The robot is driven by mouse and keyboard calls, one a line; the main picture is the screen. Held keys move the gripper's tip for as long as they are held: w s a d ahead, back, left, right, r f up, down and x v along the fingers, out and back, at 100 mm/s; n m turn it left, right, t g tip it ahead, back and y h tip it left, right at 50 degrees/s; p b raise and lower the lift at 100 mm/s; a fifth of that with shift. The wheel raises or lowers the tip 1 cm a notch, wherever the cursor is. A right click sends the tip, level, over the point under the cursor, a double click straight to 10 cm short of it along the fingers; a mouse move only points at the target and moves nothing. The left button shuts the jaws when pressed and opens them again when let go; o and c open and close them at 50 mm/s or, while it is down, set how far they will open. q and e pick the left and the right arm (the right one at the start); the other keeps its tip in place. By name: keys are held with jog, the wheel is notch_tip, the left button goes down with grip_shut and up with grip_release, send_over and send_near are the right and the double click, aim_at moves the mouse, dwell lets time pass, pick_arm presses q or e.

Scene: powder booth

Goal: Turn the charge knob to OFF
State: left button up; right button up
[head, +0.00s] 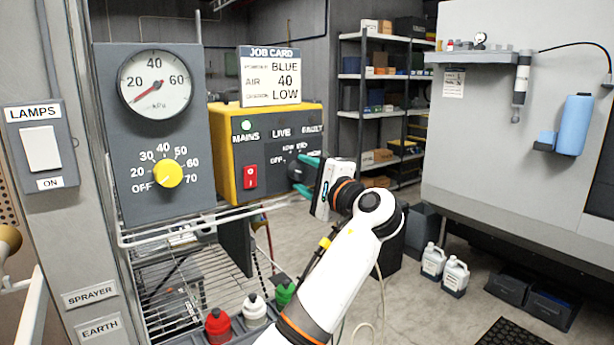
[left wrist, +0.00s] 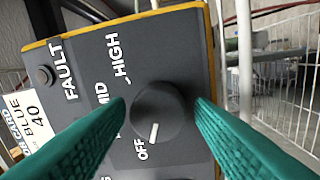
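The charge knob is dark and round with a white pointer line, on the dark front of the yellow-edged control box (head: 228,160). The left wrist view shows the knob (left wrist: 162,108) close up, with its line pointing about at the OFF label (left wrist: 141,150). MID and HIGH are readable; LOW is hidden there behind a finger. My left gripper (head: 306,176) has green fingers apart, one on each side of the knob. They also show in the left wrist view (left wrist: 160,104); I cannot tell whether they touch it. My right gripper is not in view.
A red switch (head: 250,177) and green MAINS lamp (head: 246,125) are on the same box. A job card (head: 271,76) reading BLUE, 40, LOW stands on top. Left is a gauge panel (head: 118,170) with a yellow knob (head: 168,173). Bottles (head: 218,325) stand below.

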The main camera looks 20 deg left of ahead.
pick_arm(q)
jog(key=shift+o, duration=0.6)
jog(key=shift+s+d+f, duration=0.1)
jog(key=shift+s+d, duration=0.05)
jog(key=shift+d, duration=0.1)
jog(key=b+v, duration=0.4)
jog(key=v, duration=0.7)
jog(key=shift+s+d+b, duration=0.15)
jog(key=shift+d+b, duration=0.05)
jog(key=shift+b, duration=0.15)
